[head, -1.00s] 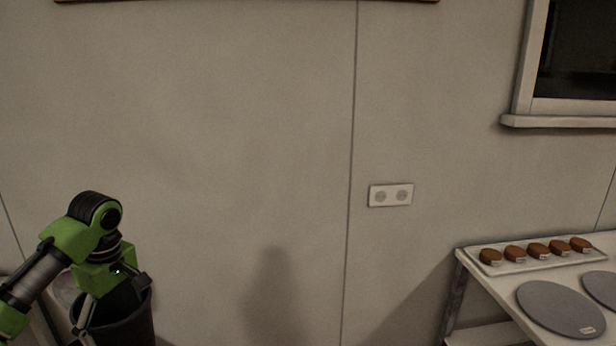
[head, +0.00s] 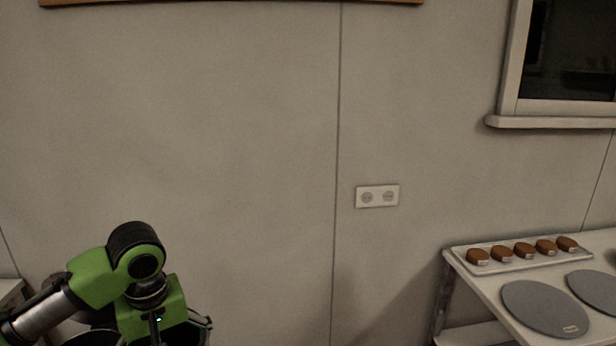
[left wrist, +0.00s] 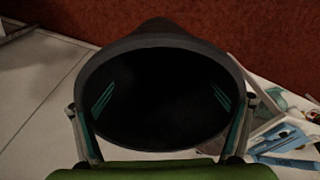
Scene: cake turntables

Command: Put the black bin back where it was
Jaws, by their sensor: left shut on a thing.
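The black bin (left wrist: 155,42) fills the middle of the left wrist view, its dark open mouth facing the camera. I see no contents in the dark interior. My left gripper (left wrist: 160,108) is shut on the bin, with one finger at each side of its rim. In the head view my left gripper (head: 168,328) is at the lower left, low in front of the wall. There the bin is mostly hidden by the gripper and the bottom edge of the picture. My right gripper is not in view.
Pale floor (left wrist: 35,95) shows left of the bin, a red surface (left wrist: 270,40) beyond it, and colourful printed items (left wrist: 285,140) at its right. A white table (head: 482,288) with grey discs and a tray of brown cakes (head: 525,250) stands at right.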

